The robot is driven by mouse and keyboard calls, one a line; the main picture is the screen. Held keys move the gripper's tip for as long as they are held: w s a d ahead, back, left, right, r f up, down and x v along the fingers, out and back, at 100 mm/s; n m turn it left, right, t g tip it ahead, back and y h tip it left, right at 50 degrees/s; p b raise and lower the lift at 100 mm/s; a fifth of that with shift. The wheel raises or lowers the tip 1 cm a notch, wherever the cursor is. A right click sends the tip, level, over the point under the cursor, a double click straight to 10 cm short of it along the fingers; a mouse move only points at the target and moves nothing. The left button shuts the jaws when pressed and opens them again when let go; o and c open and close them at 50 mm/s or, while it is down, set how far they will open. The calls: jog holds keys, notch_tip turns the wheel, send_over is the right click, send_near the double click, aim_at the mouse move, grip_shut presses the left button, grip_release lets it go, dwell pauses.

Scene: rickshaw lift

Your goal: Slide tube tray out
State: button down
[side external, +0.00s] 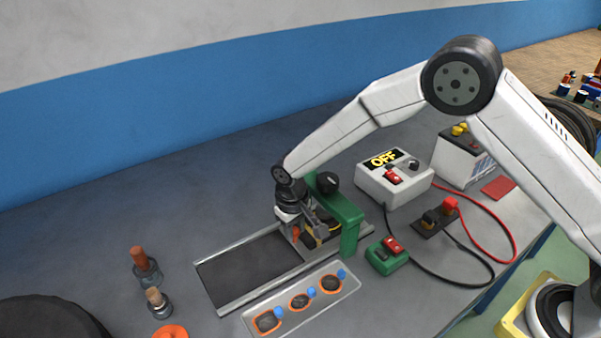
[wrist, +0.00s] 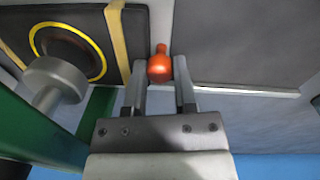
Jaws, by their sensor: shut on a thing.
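The tube tray (wrist: 88,18) is a dark plate with yellow strips and a yellow ring, at the left of the wrist view. In the side view it is mostly hidden under the green press frame (side external: 346,222), behind my gripper. An orange knob (wrist: 160,68) stands at the tray's edge. My gripper (wrist: 161,75) is shut on this knob, with one finger on each side. In the side view my gripper (side external: 301,240) is low at the left side of the frame. The dark railed bed (side external: 245,270) lies bare to the left of the tray.
A grey press cylinder (wrist: 55,80) stands close over the tray. A strip with three orange rings (side external: 285,309) lies in front of the bed. A green switch box (side external: 382,263) and a white OFF box (side external: 405,190) stand right. Two small posts (side external: 146,270) stand left.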

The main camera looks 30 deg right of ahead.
jog(key=shift+a, duration=0.1)
jog(key=a, duration=2)
jog(key=shift+a+r, duration=0.1)
jog(key=shift+a, duration=0.15)
jog(key=c, duration=0.5)
grip_release()
jog(key=shift+o, duration=0.5)
notch_tip(320, 180, up, 8)
jog(key=shift+a, duration=0.15)
